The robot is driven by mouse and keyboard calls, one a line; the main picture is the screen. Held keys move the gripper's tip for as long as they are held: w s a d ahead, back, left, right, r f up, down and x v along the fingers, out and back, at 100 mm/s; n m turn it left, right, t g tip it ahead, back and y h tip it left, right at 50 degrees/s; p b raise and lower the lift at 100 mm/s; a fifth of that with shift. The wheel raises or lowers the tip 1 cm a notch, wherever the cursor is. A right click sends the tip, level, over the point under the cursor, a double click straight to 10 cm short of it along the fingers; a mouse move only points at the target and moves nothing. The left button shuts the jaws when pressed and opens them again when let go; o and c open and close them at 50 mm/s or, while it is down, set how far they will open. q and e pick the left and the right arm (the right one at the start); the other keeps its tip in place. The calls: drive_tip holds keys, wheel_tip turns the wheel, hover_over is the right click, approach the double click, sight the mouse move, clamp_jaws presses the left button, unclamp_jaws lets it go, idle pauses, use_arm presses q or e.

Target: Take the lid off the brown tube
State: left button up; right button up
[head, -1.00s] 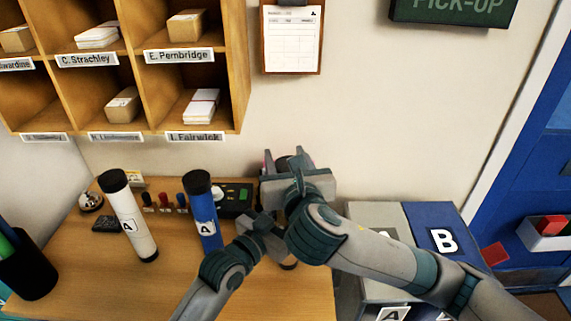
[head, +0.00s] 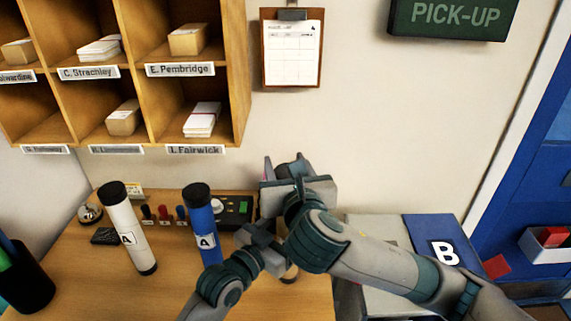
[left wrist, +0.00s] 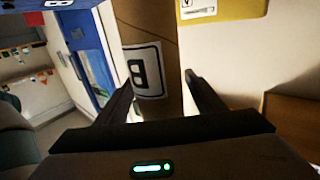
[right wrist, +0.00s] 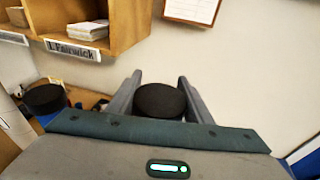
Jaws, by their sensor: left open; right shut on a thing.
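The brown tube (left wrist: 150,25) shows in the left wrist view with a white label marked B. My left gripper (left wrist: 160,82) is open, its fingers on either side of the tube. In the right wrist view my right gripper (right wrist: 159,76) is shut on the round black lid (right wrist: 160,101). In the head view the right gripper (head: 297,178) is above the left gripper (head: 258,243), and together they hide most of the tube. Only a bit near its foot shows (head: 289,274). Whether the lid still touches the tube is hidden.
A black cup (head: 28,283) is far left. Pigeonholes (head: 240,75) and a clipboard (head: 292,52) are behind. A blue box top marked B (head: 428,235) is right.

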use_arm(q)
drive_tip(key=b+v, duration=0.3)
drive_tip(key=v, duration=0.8)
drive_tip(key=shift+s+a, duration=0.25)
drive_tip(key=shift+r, duration=0.25)
